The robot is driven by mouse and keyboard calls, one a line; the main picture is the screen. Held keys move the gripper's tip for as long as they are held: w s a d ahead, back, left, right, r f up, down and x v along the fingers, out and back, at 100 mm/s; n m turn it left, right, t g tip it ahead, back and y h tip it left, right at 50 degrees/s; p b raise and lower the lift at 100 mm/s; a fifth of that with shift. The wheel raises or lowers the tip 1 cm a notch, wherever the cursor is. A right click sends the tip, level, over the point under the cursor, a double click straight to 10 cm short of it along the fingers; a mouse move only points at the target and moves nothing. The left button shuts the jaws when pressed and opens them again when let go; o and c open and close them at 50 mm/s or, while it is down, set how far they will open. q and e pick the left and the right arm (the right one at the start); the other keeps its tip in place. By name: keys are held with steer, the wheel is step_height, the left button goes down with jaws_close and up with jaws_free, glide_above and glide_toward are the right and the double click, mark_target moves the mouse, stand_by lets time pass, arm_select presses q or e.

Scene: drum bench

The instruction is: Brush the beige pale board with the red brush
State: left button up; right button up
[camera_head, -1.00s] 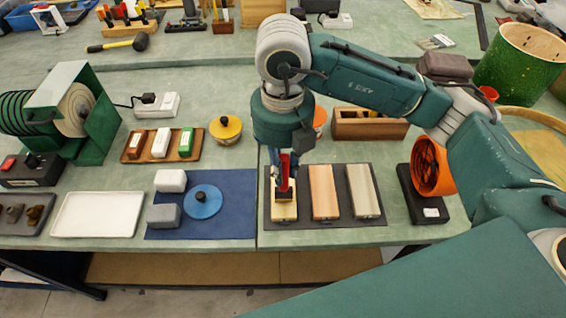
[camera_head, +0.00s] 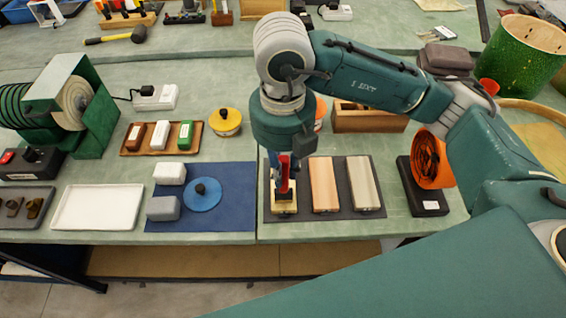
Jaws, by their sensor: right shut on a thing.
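Three narrow boards lie side by side on a dark grey mat (camera_head: 334,214). The left one is a pale beige-yellow board (camera_head: 283,209), the middle one is a pinkish board (camera_head: 323,184), and the right one is a greyish-beige board (camera_head: 363,184). My right gripper (camera_head: 283,181) points down over the left board, shut on the red brush (camera_head: 284,171). The brush's dark lower end is at the near half of that board and appears to touch it. The gripper and brush hide much of the left board. My left gripper is out of view.
A dark stand with an orange drum-shaped part (camera_head: 432,160) stands right of the mat. A blue mat (camera_head: 235,215) with a round blue lidded piece and two blocks lies left. Behind are a yellow lidded pot (camera_head: 225,121) and a wooden box (camera_head: 368,124).

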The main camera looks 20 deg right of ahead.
steer(key=shift+s+a, duration=0.1)
steer(key=shift+s, duration=0.25)
steer(key=shift+w, duration=0.2)
steer(key=shift+w+d+b, duration=0.25)
steer(key=shift+w+b, duration=0.2)
steer(key=shift+w, duration=0.2)
steer(key=shift+w+d+b, duration=0.2)
steer(key=shift+w+b, duration=0.2)
steer(key=shift+w, duration=0.35)
steer(key=w, duration=0.1)
steer(key=w+b, duration=0.1)
steer(key=shift+w+d, duration=0.35)
steer(key=shift+d, duration=0.05)
stand_by(0.4)
stand_by(0.4)
